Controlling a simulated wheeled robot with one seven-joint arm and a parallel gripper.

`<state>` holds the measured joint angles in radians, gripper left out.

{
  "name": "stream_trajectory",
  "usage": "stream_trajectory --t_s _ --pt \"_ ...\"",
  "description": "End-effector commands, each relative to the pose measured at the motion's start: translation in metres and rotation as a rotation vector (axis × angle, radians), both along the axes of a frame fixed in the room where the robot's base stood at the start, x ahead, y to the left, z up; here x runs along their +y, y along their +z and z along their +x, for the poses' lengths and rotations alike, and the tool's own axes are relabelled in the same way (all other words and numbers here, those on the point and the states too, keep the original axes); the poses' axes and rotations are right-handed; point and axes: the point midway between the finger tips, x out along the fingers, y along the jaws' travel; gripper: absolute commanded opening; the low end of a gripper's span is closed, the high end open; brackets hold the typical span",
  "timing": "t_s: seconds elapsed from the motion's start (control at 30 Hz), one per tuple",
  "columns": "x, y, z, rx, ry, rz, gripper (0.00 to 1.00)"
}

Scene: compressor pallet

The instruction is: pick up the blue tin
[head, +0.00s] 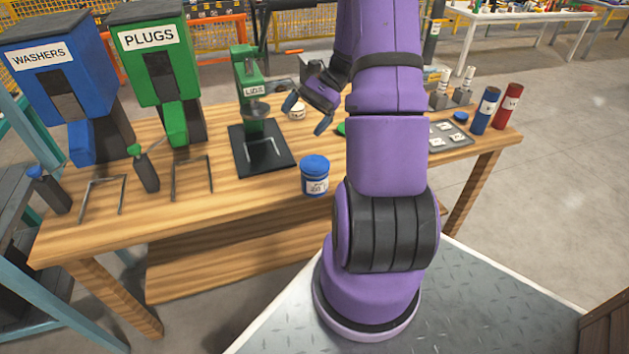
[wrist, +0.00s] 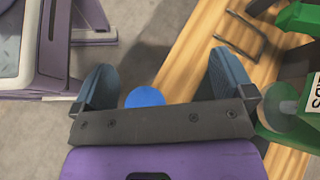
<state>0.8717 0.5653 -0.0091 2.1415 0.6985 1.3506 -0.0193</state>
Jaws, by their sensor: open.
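The blue tin (head: 315,177), with a blue lid and a pale label, stands upright near the front edge of the wooden bench. In the wrist view its round blue lid (wrist: 145,97) shows between my fingers, nearer the left one, partly hidden by the gripper's palm. My gripper (head: 307,115) is open and empty, above the bench and behind the tin in the head view. Its two blue-grey fingers (wrist: 163,75) are spread wide in the wrist view and do not appear to touch the tin.
A green lids press (head: 250,75) on a black base (head: 242,158) stands left of the gripper. Blue washers (head: 50,70) and green plugs (head: 150,60) dispensers stand further left. At right are a grey tray (head: 452,140), a blue cylinder (head: 485,112) and a red cylinder (head: 509,106).

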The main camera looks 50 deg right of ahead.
Motion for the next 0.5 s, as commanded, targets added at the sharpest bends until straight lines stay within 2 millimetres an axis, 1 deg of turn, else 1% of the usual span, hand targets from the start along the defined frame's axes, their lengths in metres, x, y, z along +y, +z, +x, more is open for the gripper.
stream_trajectory --t_s 0.03,0.17,0.2,0.27,0.4,0.5 --pt "-0.012 -0.017 -0.004 0.017 -0.053 0.05 1.0" --pt "-0.038 -0.054 -0.014 0.044 -0.182 0.169 1.0" --pt "-0.046 -0.066 -0.018 0.05 -0.221 0.206 1.0" --pt "-0.057 -0.084 -0.025 0.058 -0.282 0.261 1.0" --pt "-0.079 -0.127 -0.043 0.07 -0.426 0.388 1.0" --pt "-0.091 -0.157 -0.058 0.072 -0.522 0.472 1.0"
